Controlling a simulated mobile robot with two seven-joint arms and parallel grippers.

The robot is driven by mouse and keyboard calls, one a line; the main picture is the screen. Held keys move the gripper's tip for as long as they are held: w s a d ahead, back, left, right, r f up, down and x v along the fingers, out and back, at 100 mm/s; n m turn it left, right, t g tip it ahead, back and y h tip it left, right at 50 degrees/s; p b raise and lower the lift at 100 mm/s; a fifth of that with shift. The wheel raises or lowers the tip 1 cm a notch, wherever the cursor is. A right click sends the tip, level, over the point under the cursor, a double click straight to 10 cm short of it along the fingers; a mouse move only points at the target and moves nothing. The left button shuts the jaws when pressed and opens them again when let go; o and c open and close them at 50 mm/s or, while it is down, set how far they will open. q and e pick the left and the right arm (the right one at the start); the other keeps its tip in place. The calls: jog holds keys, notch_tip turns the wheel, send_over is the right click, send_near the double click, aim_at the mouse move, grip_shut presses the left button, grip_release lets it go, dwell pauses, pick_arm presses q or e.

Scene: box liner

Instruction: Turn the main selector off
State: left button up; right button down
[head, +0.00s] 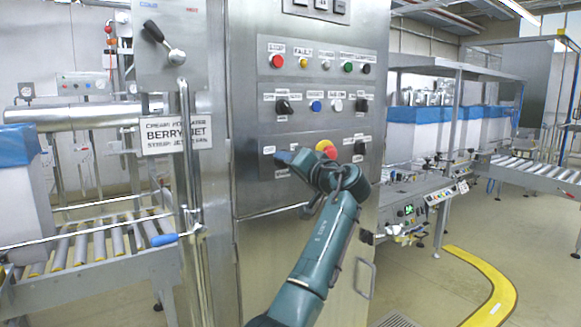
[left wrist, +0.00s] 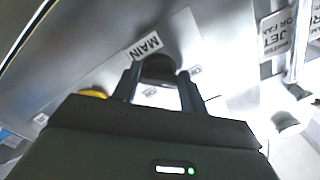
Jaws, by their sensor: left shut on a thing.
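The main selector (left wrist: 158,67) is a dark knob beside a white label reading MAIN (left wrist: 146,47) in the left wrist view. The two fingers of my left gripper (left wrist: 158,80) stand on either side of the knob and are shut on it. In the head view my left gripper (head: 284,158) reaches the lower left of the steel control panel (head: 312,125) and hides the knob. Small white labels lie around the knob, partly covered by the fingers; I cannot read its setting. My right gripper is not in view.
Other black selectors (head: 283,107) and coloured buttons sit above on the panel. A red button on yellow (head: 326,148) is close to my left wrist. A lever (head: 165,45) and vertical pipe stand left.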

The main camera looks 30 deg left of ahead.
pick_arm(q)
jog(key=o, duration=1)
jog(key=shift+d, duration=0.1)
jog(key=v, duration=1.3)
jog(key=shift+b, duration=0.3)
jog(key=shift+f, duration=0.1)
